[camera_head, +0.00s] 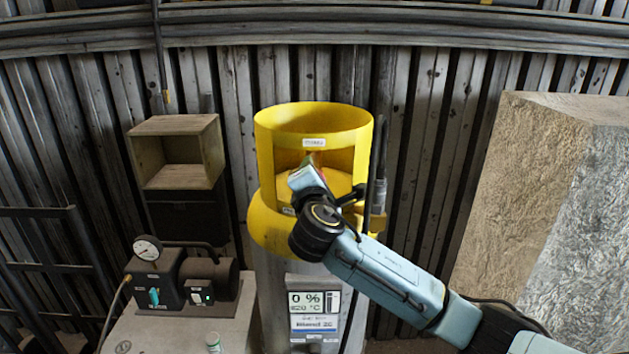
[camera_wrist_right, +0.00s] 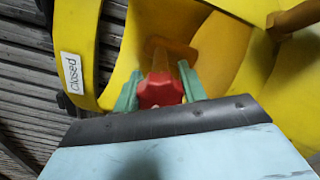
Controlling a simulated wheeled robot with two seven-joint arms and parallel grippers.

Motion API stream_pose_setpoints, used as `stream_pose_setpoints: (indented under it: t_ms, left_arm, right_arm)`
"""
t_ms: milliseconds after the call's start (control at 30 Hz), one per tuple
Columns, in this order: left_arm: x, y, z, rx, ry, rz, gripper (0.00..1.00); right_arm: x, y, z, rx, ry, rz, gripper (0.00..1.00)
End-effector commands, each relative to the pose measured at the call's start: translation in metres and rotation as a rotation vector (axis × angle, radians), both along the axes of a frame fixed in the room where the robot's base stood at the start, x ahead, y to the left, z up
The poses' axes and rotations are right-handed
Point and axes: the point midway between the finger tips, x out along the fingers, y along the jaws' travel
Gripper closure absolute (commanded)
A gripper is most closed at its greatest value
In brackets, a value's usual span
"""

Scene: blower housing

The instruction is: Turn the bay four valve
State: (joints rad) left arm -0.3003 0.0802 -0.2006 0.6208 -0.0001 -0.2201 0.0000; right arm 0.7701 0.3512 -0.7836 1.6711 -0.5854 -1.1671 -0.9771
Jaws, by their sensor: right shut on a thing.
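The bay cylinder (camera_head: 314,116) stands upright against the wall, with a yellow collar around its top. The red valve knob (camera_wrist_right: 160,92) sits inside the collar and is mostly hidden behind my gripper in the head view. My right gripper (camera_head: 312,172) reaches into the collar's opening from the front. In the right wrist view, its two green fingers (camera_wrist_right: 158,84) are shut on the red knob, one on each side. My left gripper is not in view.
A display panel (camera_head: 314,312) on the cylinder reads 0 %. A pump with a gauge (camera_head: 172,277) and a small bottle (camera_head: 213,342) stand on a grey top at the left. An open wooden box (camera_head: 178,152) is behind. A large rough block (camera_head: 525,190) stands at the right.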

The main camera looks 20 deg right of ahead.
Motion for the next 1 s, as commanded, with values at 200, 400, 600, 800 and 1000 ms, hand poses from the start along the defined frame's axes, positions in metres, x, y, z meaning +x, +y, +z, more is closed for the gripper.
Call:
stream_pose_setpoints:
  t_ms: [200,400,600,800,1000]
  left_arm:
    - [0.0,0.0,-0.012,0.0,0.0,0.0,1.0]
    - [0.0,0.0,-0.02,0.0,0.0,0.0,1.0]
    - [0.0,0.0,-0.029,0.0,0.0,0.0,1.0]
    - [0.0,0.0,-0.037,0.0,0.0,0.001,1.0]
    - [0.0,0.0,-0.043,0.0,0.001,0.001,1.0]
  right_arm:
    - [-0.001,0.001,-0.004,0.202,-0.054,0.0,0.81]
    - [-0.001,0.001,-0.004,0.384,-0.107,0.0,0.81]
    - [0.0,0.001,-0.005,0.566,-0.159,0.0,0.81]
    - [0.0,0.001,-0.005,0.744,-0.21,0.0,0.81]
    - [0.0,0.001,-0.004,0.898,-0.255,-0.001,0.81]
